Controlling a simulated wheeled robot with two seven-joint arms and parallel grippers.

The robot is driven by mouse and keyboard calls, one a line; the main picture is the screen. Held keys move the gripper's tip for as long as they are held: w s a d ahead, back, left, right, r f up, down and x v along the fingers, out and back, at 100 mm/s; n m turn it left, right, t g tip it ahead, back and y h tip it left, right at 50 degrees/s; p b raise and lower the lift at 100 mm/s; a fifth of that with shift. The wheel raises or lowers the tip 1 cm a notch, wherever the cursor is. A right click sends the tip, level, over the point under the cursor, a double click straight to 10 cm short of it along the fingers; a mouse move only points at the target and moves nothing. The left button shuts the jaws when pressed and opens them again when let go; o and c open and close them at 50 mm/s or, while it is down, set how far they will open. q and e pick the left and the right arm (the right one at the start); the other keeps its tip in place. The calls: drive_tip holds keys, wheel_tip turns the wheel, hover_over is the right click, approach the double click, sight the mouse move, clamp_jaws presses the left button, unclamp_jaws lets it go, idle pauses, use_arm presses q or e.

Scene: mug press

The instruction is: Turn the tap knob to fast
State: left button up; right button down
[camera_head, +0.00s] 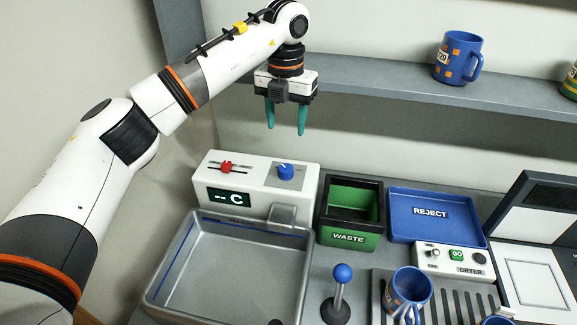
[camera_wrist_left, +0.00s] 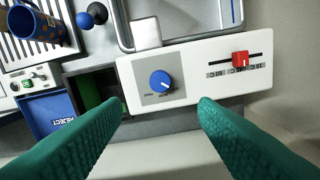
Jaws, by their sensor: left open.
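The tap knob (camera_head: 285,171) is a round blue dial on a grey plate, at the right of the white tap box (camera_head: 255,204). In the left wrist view the knob (camera_wrist_left: 160,81) lies just beyond and between my fingertips, with a white pointer mark towards its lower right. Small labels beside it are too small to read surely. My left gripper (camera_head: 286,131) is open and empty, with teal fingers pointing down above the box and apart from the knob. My right gripper is not in view.
A red slider (camera_head: 227,167) sits left of the knob, above a display reading "-- C". A grey basin (camera_head: 225,270) lies in front. The green waste bin (camera_head: 350,215), blue reject tray (camera_head: 430,216) and blue-knobbed lever (camera_head: 342,275) stand to the right. A shelf with mugs runs behind.

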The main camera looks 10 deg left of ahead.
sight(286, 167)
use_arm(q)
wheel_tip(286, 167, down, 11)
drive_tip(key=p, duration=0.4)
drive_tip(key=shift+f+p, duration=0.1)
drive_tip(key=shift+p, duration=0.25)
drive_tip(key=shift+f, duration=0.45)
drive_tip(key=c, duration=1)
